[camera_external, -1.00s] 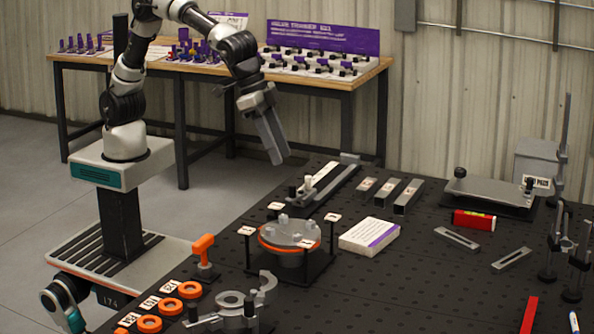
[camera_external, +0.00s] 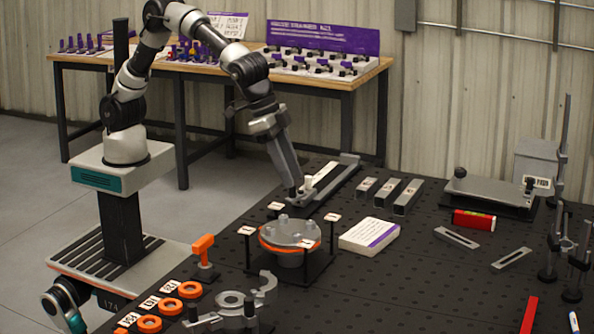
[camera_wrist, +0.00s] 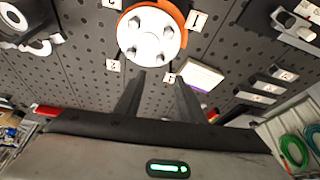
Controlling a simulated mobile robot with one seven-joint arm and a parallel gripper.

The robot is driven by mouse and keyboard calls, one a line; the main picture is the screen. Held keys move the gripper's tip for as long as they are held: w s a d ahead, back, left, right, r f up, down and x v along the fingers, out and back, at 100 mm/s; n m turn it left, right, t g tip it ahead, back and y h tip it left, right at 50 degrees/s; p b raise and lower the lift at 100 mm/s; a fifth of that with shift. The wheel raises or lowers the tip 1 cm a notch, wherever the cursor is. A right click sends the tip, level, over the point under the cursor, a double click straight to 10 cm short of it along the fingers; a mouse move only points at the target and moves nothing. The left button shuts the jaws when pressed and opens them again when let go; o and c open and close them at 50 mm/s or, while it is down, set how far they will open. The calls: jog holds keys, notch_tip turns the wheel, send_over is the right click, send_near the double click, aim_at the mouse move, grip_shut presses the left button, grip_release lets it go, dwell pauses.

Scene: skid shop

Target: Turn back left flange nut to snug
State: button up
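The round grey flange (camera_external: 290,236) with an orange rim sits on a black stand with posts at its corners. Several light nuts stand on its top, one at its back left (camera_external: 283,219); how tight they are cannot be told.
Small numbered cards, one (camera_external: 333,217) at the right, top the corner posts. A white-and-purple booklet (camera_external: 369,236) lies right of the stand. A long rail fixture (camera_external: 340,183) is behind. An orange-handled tool (camera_external: 203,250) and orange rings (camera_external: 190,290) are at left.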

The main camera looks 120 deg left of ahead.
aim_at(311, 221)
jog(key=x, duration=1.1)
jog(key=shift+w+f, duration=0.1)
jog(key=shift+f, duration=0.05)
grip_shut()
jog(key=shift+a+m, duration=0.1)
jog(key=shift+m, duration=0.2)
jog(key=m, duration=0.1)
jog(key=m+h+p, duration=0.1)
jog(key=m, duration=0.1)
jog(key=m+h+p, duration=0.1)
jog(key=m, duration=0.1)
jog(key=shift+w+a, duration=0.1)
jog(key=shift+a, duration=0.15)
jog(key=m+h+p, duration=0.1)
jog(key=m, duration=0.2)
jog(key=m+g+h, duration=0.1)
jog(key=m, duration=0.2)
jog(key=shift+w+a+g+p, duration=0.1)
jog(key=shift+w+g+p, duration=0.05)
jog(key=shift+g+p, duration=0.2)
jog(key=shift+m, duration=0.5)
